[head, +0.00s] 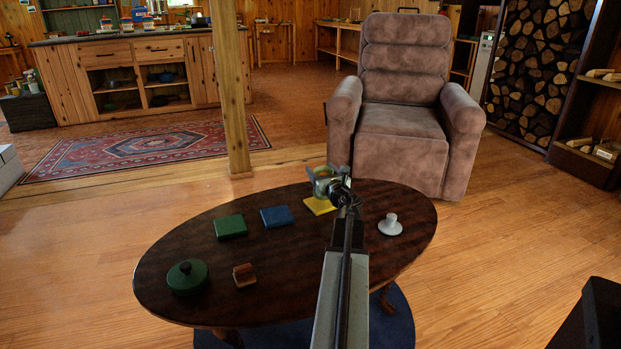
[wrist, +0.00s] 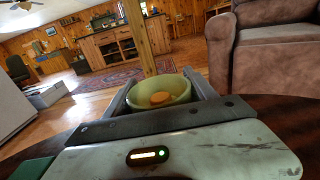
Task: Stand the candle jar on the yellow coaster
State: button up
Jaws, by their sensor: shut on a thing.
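The candle jar (head: 323,177) is a pale greenish round vessel, held in my gripper (head: 334,186) above the far side of the oval table. In the wrist view the jar (wrist: 160,92) sits between the two fingers, with an orange disc inside it. My gripper (wrist: 158,98) is shut on the jar. The yellow coaster (head: 320,206) lies on the table below the jar in the head view, partly hidden by the jar and gripper. The height of the jar above the coaster is hard to tell. The coaster is not visible in the wrist view.
The dark oval table (head: 190,250) also bears a green coaster (head: 230,227), a blue coaster (head: 277,216), a green lidded pot (head: 187,277), a small brown wooden item (head: 244,275) and a white knobbed piece (head: 390,225). An armchair (head: 405,110) stands behind it, and a wooden post (head: 232,90) behind left.

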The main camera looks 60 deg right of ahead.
jog(key=shift+w+d, duration=0.15)
jog(key=shift+w, duration=0.05)
jog(key=shift+w+d+f, duration=0.1)
jog(key=shift+w+d, duration=0.25)
jog(key=shift+d, duration=0.2)
jog(key=f+b, duration=0.3)
jog(key=b, duration=0.1)
jog(key=shift+s+f, duration=0.25)
jog(key=shift+f, duration=0.1)
jog(key=shift+w+a+f, duration=0.1)
jog(key=shift+w+a+r, duration=0.15)
jog(key=shift+w+r, duration=0.05)
jog(key=shift+r, duration=0.05)
jog(key=shift+f, duration=0.15)
jog(key=o, duration=1)
